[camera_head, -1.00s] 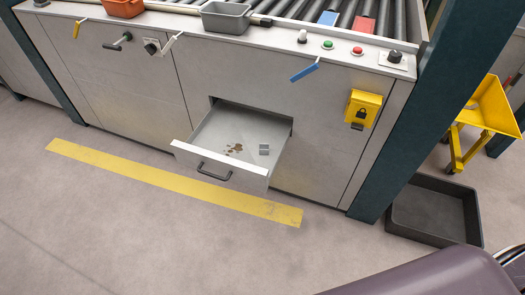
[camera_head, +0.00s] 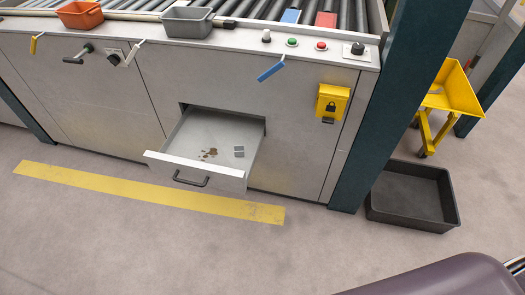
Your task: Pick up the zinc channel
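A small grey metal piece (camera_head: 239,151), which looks like the zinc channel, lies in the open drawer (camera_head: 249,158) of the machine front. It sits right of a brown stain on the drawer floor. The drawer is pulled out, with a dark handle (camera_head: 190,180) on its front. Neither of my grippers shows in the head view. A part of my own body shows at the lower right.
A yellow floor stripe (camera_head: 150,193) runs before the machine. A black open bin (camera_head: 412,196) stands on the floor at right, beside a dark green post (camera_head: 372,115). A yellow cart (camera_head: 447,95) stands behind. An orange bin (camera_head: 80,15) and a grey bin (camera_head: 187,21) sit above.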

